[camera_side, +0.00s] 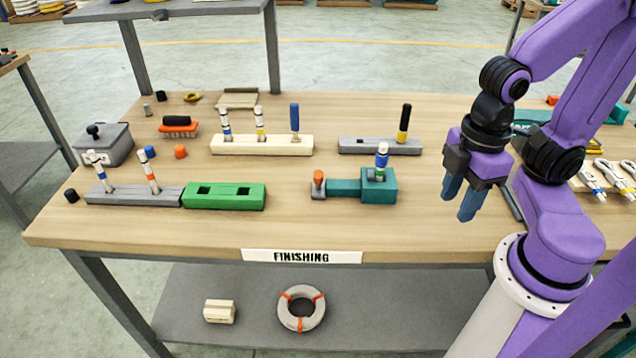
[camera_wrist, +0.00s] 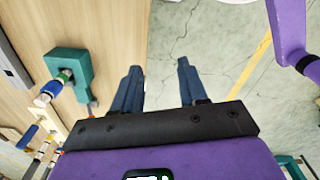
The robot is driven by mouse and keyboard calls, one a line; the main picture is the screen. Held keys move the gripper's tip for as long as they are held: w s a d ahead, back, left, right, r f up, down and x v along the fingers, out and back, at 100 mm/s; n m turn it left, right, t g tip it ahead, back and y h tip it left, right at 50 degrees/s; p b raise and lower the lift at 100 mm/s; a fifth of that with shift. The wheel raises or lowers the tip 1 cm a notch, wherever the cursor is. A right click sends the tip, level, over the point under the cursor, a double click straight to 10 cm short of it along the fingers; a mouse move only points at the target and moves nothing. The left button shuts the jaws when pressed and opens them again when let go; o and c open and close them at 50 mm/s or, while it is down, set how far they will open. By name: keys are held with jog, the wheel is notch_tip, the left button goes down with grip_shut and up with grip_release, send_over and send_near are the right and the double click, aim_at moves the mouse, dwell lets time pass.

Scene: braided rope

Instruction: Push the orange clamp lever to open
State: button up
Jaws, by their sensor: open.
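The teal clamp (camera_side: 345,188) sits near the front middle of the table. Its orange lever (camera_side: 318,177) stands on a short grey post at the clamp's left end. A rope end with blue, white and green bands (camera_side: 381,160) stands upright in the taller teal block. My gripper (camera_side: 460,200) is to the right of the clamp, apart from it, fingers pointing down, open and empty. In the wrist view its two blue fingers (camera_wrist: 157,66) are spread, and the teal block (camera_wrist: 55,60) is to their left. Part of the clamp is hidden there.
A green block (camera_side: 224,196) and a grey block with two rope ends (camera_side: 135,195) lie left of the clamp. A cream block (camera_side: 262,145) and a grey block (camera_side: 380,146) lie behind. Bare table separates the clamp from my gripper.

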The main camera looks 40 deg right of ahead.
aim_at(318, 181)
dwell(0.3)
